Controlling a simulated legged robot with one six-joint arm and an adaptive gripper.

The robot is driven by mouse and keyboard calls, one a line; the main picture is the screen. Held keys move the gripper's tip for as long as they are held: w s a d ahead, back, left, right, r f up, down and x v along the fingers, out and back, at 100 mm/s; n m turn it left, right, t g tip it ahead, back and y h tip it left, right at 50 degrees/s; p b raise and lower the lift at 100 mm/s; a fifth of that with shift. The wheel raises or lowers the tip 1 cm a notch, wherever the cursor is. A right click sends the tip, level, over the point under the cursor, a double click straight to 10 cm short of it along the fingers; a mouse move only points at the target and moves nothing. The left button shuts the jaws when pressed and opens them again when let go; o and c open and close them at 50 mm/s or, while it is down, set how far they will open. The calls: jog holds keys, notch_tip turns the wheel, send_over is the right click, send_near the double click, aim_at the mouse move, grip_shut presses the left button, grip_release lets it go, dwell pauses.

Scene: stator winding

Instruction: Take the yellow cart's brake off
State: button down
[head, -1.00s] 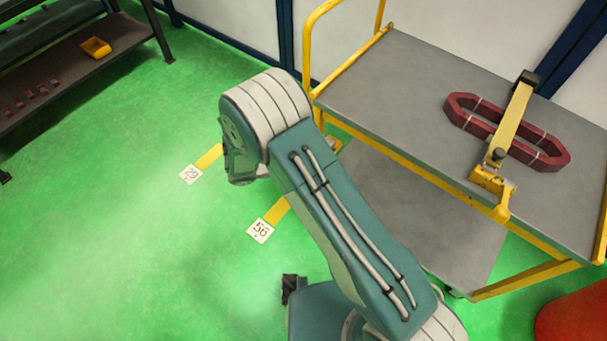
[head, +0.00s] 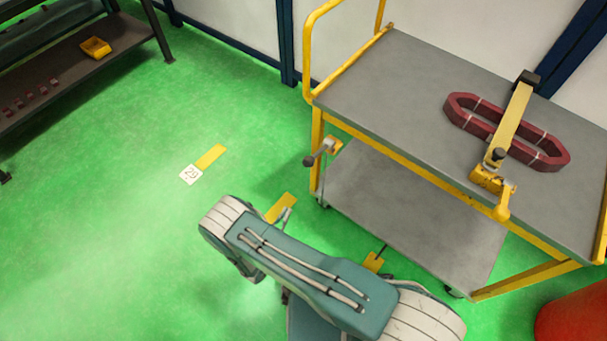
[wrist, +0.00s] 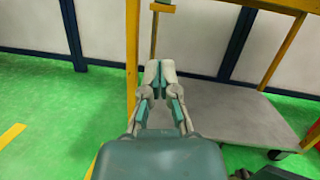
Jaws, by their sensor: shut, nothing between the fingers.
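The yellow cart (head: 405,85) stands at the right in the head view, with a grey top and a grey lower shelf (head: 420,205). A lever with a dark knob (head: 309,160) sticks out from a yellow bracket (head: 333,146) at its near left post. A yellow pedal-like plate (head: 373,262) with a dark rod shows low by the shelf's near edge, partly behind my arm. I cannot tell which is the brake. My gripper (wrist: 160,70) is shut and empty in the wrist view, beside a yellow post (wrist: 132,60) and before the lower shelf (wrist: 235,115). My arm mostly hides it in the head view.
A dark red coil (head: 460,110) lies clamped under a yellow bar (head: 515,120) on the cart top. A dark shelf rack (head: 90,65) with a yellow bin (head: 96,47) stands at the left. A red object (head: 575,310) is at bottom right.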

jog(key=r+x, duration=0.3)
jog(key=x, duration=1)
jog(key=shift+s+a, duration=0.2)
jog(key=shift+a, duration=0.15)
